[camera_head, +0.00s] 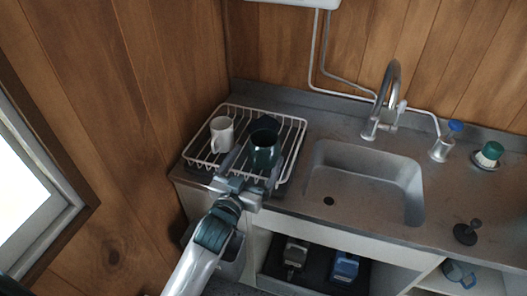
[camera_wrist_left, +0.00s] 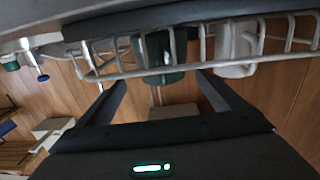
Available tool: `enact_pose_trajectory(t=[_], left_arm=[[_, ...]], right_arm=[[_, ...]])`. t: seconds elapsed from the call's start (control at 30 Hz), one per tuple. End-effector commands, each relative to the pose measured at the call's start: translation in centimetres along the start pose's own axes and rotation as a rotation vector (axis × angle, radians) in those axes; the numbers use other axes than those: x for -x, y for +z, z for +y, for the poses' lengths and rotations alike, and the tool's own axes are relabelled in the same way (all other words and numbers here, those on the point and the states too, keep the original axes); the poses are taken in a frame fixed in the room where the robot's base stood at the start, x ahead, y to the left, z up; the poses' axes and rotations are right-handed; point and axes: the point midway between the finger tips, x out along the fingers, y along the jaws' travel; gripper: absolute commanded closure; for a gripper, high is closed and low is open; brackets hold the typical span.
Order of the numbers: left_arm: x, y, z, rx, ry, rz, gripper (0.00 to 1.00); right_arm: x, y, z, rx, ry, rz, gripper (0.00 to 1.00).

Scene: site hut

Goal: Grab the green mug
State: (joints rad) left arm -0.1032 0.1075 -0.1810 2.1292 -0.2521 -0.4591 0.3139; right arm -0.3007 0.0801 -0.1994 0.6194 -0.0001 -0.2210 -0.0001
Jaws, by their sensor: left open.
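The dark green mug (camera_head: 264,155) stands in the front part of the white wire dish rack (camera_head: 225,106), left of the sink. My left gripper (camera_head: 256,172) is at the rack's front, open and empty, with its fingers pointing at the mug. In the left wrist view the green mug (camera_wrist_left: 163,72) appears beyond the rack's wires, in line with the gap between the fingertips (camera_wrist_left: 160,84). The fingers do not visibly touch it. The gripper partly hides the mug's lower part in the head view. My right gripper is not in view.
A white mug (camera_head: 221,134) stands left of the green one in the rack. A dark object (camera_head: 266,122) sits just behind the green mug. The sink (camera_head: 345,190) with its tap (camera_head: 388,90) lies to the right. A wooden wall (camera_head: 150,110) is close on the left.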

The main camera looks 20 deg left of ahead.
Motion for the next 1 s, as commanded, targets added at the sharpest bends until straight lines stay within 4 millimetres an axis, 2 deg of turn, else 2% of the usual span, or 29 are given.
enact_pose_trajectory(t=[0.27,0.53,0.7,1.0], left_arm=[[-0.3,-0.1,-0.1,0.000,0.000,0.000,0.10],[-3.2,-0.9,-0.6,-0.001,0.000,0.000,0.10],[-4.9,-0.5,-0.5,0.000,-0.001,-0.001,0.10],[-5.2,-0.4,-0.5,0.000,0.000,0.000,0.10]], right_arm=[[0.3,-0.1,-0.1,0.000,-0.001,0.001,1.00],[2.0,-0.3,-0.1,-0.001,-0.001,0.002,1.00],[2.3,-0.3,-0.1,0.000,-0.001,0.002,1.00],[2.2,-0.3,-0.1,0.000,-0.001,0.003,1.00]])
